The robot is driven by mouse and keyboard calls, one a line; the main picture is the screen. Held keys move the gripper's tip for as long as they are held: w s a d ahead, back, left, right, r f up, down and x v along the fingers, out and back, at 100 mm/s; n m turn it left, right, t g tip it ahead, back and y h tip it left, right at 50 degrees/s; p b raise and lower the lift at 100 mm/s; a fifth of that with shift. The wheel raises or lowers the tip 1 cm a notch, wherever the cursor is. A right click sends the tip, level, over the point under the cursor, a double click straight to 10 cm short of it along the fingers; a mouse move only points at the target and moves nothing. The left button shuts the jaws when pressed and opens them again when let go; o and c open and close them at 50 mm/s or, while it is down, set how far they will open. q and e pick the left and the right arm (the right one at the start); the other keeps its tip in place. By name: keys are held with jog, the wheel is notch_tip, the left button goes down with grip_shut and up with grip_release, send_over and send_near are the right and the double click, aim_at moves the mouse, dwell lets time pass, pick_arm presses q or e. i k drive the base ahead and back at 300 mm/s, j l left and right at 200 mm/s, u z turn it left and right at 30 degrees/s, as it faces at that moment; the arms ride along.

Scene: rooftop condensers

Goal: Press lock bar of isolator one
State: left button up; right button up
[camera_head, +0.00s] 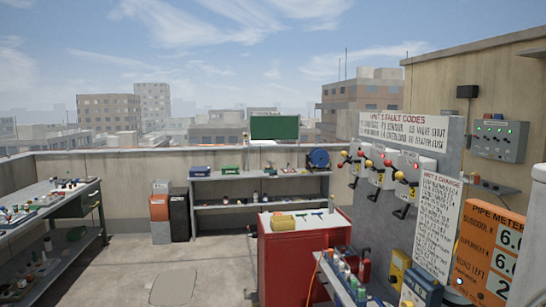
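Several things stand on the right side of the head view. Three pale grey isolator boxes hang in a row on a grey panel: the farthest isolator box (357,158), the middle isolator box (382,170) and the nearest isolator box (418,171). Neither of my grippers is in view.
A red tool cabinet (288,262) stands in front of the panel. A narrow bench with bottles (345,277) and a yellow meter (422,285) are close at lower right. A workbench (40,205) is at left. The middle floor (205,262) is clear.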

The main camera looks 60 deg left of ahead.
aim_at(344, 154)
jog(key=u, duration=1.35)
jog(key=z, duration=0.5)
jog(key=i+j+z, duration=0.2)
jog(key=z, duration=0.15)
jog(key=i+j+z, duration=0.1)
jog(key=j+z, duration=0.2)
jog(key=j, duration=0.15)
jog(key=i+j+z, duration=0.15)
jog(key=j+z, duration=0.75)
jog(key=j, duration=1.1)
jog(key=j+z, duration=0.2)
jog(key=j, duration=1.95)
jog(key=k+j, duration=0.1)
jog(key=j, duration=0.8)
